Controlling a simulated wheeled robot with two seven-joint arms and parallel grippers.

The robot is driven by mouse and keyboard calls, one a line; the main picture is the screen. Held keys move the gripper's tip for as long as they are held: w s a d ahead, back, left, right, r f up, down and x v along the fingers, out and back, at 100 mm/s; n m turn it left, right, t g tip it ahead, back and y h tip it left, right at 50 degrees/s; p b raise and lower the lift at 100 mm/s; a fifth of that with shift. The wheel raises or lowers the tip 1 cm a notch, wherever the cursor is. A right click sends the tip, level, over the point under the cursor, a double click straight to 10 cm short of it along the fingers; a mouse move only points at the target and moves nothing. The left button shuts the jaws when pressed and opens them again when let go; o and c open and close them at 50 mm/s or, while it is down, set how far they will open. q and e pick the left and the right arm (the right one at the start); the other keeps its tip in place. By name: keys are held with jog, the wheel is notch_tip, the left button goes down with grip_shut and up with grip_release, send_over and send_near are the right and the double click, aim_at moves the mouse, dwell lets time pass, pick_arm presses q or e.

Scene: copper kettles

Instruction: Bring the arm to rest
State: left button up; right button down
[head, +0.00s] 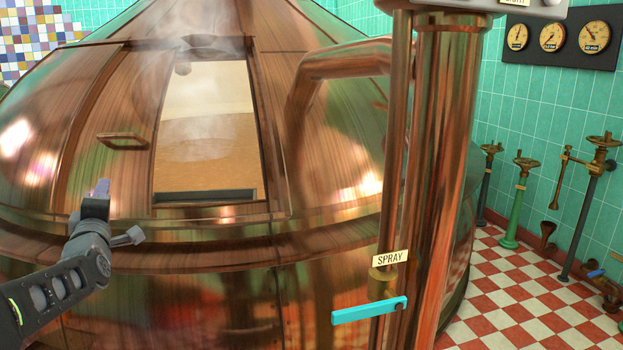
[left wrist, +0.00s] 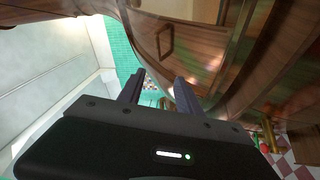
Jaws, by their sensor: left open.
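My left gripper (head: 100,188) is in the lower left of the head view, raised in front of the copper kettle (head: 60,165). In the left wrist view its two fingers (left wrist: 158,88) are spread apart with nothing between them. In the head view it appears just below the handle (head: 122,139) on the kettle's sliding hatch door; I cannot tell how far apart they are. The handle also shows in the left wrist view (left wrist: 165,40), beyond the fingers. The hatch opening (head: 208,125) stands open, with steam and a tan surface inside. My right gripper is not in view.
A vertical copper pipe (head: 447,150) stands right of the hatch. A turquoise lever (head: 369,311) sits below a SPRAY sign (head: 390,258). Gauges (head: 552,37) hang on the tiled wall, above several valves (head: 520,200). Red and white checkered floor (head: 515,300) shows at right.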

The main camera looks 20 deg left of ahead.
pick_arm(q)
jog(key=w+d+f+m+g+h, duration=0.1)
jog(key=w+d+f+m+h, duration=0.2)
jog(key=d+f, duration=0.55)
jog(key=w+d+f+m+g+h, duration=0.1)
jog(key=d+f+m+h, duration=0.3)
jog(key=f, duration=0.8)
jog(key=w+d+f+m+g+h, duration=0.15)
jog(key=d+f+m, duration=0.25)
jog(key=d+f, duration=0.5)
jog(key=s+d+f+m+g+h, duration=0.1)
jog(key=s+d+f+m+h, duration=0.15)
jog(key=d+f, duration=0.45)
jog(key=s+d+f+m+g+h, duration=0.1)
jog(key=s+d+f+m+g, duration=0.3)
jog(key=f, duration=0.6)
jog(key=s+d+f+m+g+h, duration=0.25)
jog(key=s+d+f, duration=0.55)
jog(key=s+d, duration=0.45)
jog(key=s+d+f+m+g+h, duration=0.1)
jog(key=s+d+f+g+h, duration=0.15)
jog(key=s+d+f, duration=0.75)
notch_tip(320, 180, up, 22)
jog(key=s+d+p, duration=0.1)
jog(key=s+p, duration=0.1)
jog(key=p, duration=1.7)
jog(key=shift+s+d+g+y+p, duration=0.3)
jog(key=shift+g+p, duration=0.05)
jog(key=shift+p, duration=0.05)
